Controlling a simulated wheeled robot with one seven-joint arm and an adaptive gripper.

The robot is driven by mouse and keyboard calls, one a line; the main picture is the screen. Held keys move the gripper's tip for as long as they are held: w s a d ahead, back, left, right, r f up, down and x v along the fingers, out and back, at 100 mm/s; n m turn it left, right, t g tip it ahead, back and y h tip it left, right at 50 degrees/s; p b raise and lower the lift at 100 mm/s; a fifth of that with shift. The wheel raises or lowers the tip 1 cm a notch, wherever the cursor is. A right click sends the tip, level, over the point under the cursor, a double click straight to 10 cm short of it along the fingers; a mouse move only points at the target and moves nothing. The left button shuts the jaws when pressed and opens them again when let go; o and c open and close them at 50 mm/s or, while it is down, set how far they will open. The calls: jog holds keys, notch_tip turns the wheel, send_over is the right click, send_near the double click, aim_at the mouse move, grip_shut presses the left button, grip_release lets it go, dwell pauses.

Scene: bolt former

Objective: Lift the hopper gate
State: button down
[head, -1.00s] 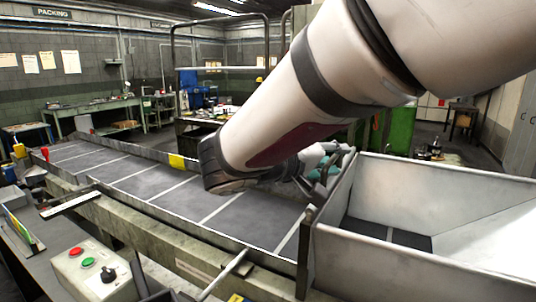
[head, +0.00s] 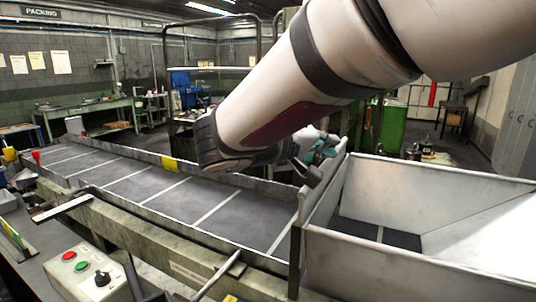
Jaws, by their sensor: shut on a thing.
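The hopper (head: 400,258) is a pale metal bin at the right, at the near end of the dark belt. The hopper gate (head: 325,187) looks like the pale upright plate on the hopper's left side, facing the belt. My gripper (head: 310,166), with dark finger parts and a teal part, is at the plate's upper edge, beyond my large white wrist. It is shut on the gate, though the contact is partly hidden. The gate's lower edge and any gap beneath it cannot be made out.
The belt (head: 155,186), with pale cross lines and low side walls, runs to the far left; it looks empty. A control box (head: 88,275) with red and green buttons stands at the front left.

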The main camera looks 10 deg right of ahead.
notch_tip(320, 180, up, 5)
jog(key=shift+f+p, duration=0.1)
jog(key=shift+p, duration=0.3)
jog(key=c, duration=1.7)
grip_release()
jog(key=shift+f, duration=0.1)
jog(key=shift+a, duration=0.15)
jog(key=v, duration=1.2)
